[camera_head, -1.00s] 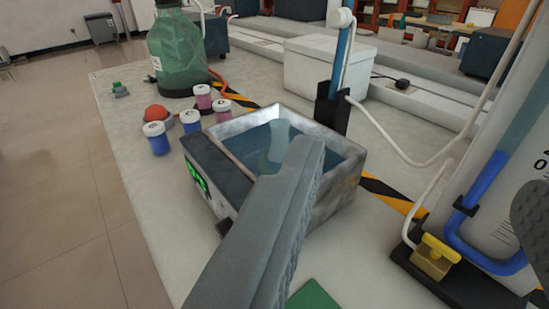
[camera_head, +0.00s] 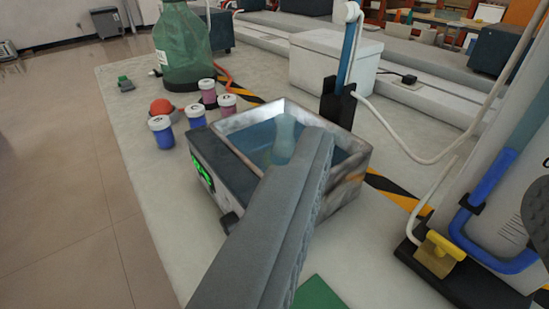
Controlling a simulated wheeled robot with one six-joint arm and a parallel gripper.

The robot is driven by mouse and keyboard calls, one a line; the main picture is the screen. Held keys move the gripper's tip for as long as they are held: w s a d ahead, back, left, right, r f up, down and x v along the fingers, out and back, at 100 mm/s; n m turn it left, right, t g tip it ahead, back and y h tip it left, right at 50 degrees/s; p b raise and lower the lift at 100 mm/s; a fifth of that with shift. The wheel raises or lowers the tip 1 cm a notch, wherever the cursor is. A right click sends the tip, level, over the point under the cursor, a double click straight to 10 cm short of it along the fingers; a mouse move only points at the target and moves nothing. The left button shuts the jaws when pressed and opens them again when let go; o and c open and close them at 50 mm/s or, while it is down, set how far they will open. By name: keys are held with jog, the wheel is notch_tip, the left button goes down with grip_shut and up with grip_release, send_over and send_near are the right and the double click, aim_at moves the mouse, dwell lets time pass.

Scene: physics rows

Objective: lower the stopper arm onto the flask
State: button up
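A pale blue-green flask (camera_head: 284,136) stands in the open metal water bath (camera_head: 350,178), its lower part in the water and partly behind my gripper's finger. I cannot make out a stopper arm for certain. A thin brownish rod (camera_head: 240,160) runs along the bath's left inner side. My gripper (camera_head: 432,170) is open: one long grey finger crosses the front of the bath in the view, and the other shows only as a dark piece at the right edge. Nothing shows held between the fingers.
A green bottle (camera_head: 183,52) and several small lidded jars (camera_head: 161,133) stand left of the bath. A dark clamp stand (camera_head: 338,104) with a blue tube is behind it. A graduated cylinder (camera_head: 515,200) with blue tubing and a yellow tap (camera_head: 440,254) stand right. White hose loops between.

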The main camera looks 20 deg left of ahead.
grip_shut()
jog(key=w+r+m+g, duration=0.1)
jog(key=w+r+g, duration=0.35)
jog(key=w, duration=0.75)
jog(key=w+a+r+m+g+h, duration=0.1)
jog(key=w+r+g, duration=0.1)
jog(key=w+r, duration=0.8)
jog(key=w+r+m+g, duration=0.1)
jog(key=w+r+g, duration=0.25)
jog(key=w, duration=0.95)
jog(key=w+a+f+m+g, duration=0.1)
jog(key=w+g, duration=0.1)
jog(key=w, duration=0.4)
jog(key=w+a+f+m+g, duration=0.1)
jog(key=w+f+g, duration=0.1)
jog(key=w, duration=0.5)
notch_tip(320, 180, down, 9)
jog(key=shift+s+h, duration=0.3)
jog(key=shift+s, duration=0.1)
